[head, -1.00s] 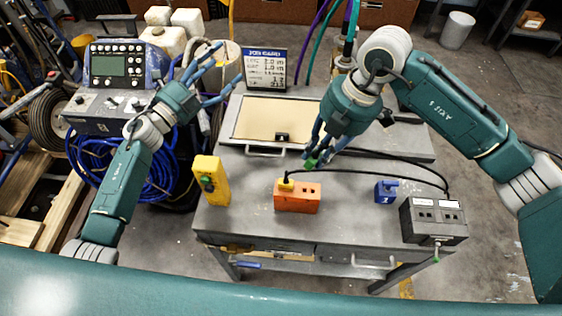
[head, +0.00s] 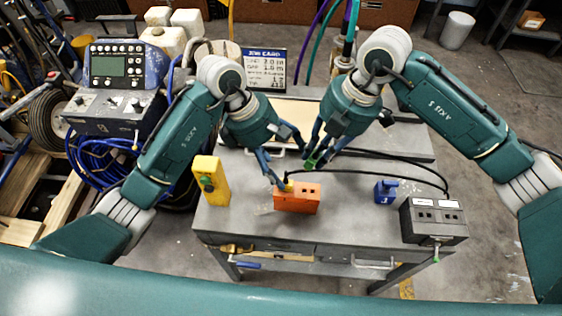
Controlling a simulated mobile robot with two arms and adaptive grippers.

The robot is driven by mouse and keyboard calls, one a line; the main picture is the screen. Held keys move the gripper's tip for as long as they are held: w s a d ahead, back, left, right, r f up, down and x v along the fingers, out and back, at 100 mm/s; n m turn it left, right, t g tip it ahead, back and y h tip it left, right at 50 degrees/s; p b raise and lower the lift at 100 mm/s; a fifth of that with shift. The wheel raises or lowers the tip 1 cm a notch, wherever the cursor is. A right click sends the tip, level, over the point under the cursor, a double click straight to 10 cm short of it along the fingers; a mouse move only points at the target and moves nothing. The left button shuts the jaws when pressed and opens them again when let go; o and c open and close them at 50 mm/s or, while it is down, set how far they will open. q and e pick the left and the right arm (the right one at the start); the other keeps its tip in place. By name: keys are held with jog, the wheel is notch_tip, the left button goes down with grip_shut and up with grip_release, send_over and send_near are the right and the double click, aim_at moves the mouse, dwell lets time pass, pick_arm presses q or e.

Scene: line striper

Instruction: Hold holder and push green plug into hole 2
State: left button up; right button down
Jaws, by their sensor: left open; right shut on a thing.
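The orange holder (head: 298,199) sits on the grey table near its front middle, with dark holes in its top. A yellow plug (head: 286,186) is at its left end, partly hidden by my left fingers. My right gripper (head: 312,158) is shut on the green plug (head: 310,163), above the table and behind the holder. My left gripper (head: 289,168) is open just behind and above the holder's left end, with one finger close to the yellow plug. I cannot tell whether that finger touches anything. Hole numbers are not readable.
A blue plug (head: 385,191) stands to the right of the holder. A black socket box (head: 433,220) is at the right edge, with a black cable (head: 400,163) arching over the table. A yellow switch box (head: 211,181) stands at left. A job card (head: 265,69) stands at the back.

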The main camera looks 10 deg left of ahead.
aim_at(296, 186)
pick_arm(q)
jog(key=shift+s+f, duration=0.15)
jog(key=shift+f, duration=0.35)
jog(key=x, duration=1.1)
jog(key=shift+a+f, duration=0.1)
jog(key=shift+f, duration=0.3)
jog(key=c, duration=1.7)
